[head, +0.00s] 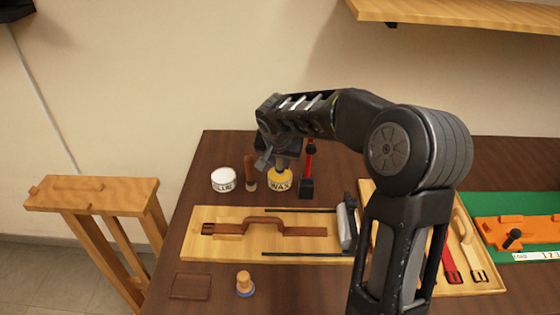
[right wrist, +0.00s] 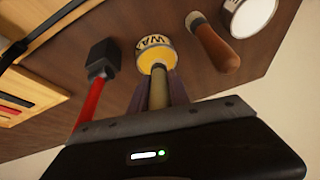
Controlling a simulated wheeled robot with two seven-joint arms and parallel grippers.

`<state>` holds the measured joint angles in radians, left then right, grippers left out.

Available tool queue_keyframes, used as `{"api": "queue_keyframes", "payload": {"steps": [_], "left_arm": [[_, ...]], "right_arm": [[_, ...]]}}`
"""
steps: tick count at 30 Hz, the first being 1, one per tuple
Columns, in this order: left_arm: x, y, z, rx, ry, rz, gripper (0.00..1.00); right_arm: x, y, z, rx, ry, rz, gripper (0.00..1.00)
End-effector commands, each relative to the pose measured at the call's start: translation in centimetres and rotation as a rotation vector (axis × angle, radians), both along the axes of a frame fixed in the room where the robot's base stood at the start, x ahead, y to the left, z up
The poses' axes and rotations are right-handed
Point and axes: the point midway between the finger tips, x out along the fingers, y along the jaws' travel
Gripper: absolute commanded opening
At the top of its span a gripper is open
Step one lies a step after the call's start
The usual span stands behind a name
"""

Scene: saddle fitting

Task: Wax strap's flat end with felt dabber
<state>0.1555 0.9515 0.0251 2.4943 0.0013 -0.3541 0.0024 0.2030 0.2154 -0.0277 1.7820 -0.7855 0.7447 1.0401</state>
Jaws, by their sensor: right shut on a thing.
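A brown strap (head: 305,231) lies on a light wooden board (head: 230,251), with a buckle at its left, a raised loop in the middle and its flat end to the right. The yellow wax tin (head: 279,182) stands behind the board and shows in the right wrist view (right wrist: 154,42). My right gripper (head: 275,161) is shut on the olive-tan stick of the dabber (right wrist: 158,90), directly over the tin. The dabber's felt end is hidden; I cannot tell whether it is inside the tin or just above it. My left gripper is not in view.
Near the tin are a white glue tub (head: 223,180), a brown-handled tool (head: 250,172) and a red-handled hammer (head: 309,168). Dark rods and a grey block (head: 347,225) sit on the board. A wooden knob (head: 244,284) and a brown patch (head: 190,286) lie in front.

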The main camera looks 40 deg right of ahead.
Motion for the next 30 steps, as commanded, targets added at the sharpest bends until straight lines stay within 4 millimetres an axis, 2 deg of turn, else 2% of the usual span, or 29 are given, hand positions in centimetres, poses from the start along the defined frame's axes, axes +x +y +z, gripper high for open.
{"api": "queue_keyframes", "payload": {"steps": [3,8,30], "left_arm": [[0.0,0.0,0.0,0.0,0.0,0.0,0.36],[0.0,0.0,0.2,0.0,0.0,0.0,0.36],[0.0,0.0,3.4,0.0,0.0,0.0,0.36]], "right_arm": [[-0.2,0.0,-0.4,0.002,0.008,-0.001,0.0],[-0.2,0.0,0.1,0.002,0.008,-0.001,0.0],[0.0,0.0,6.6,0.001,0.0,-0.001,0.0]]}}
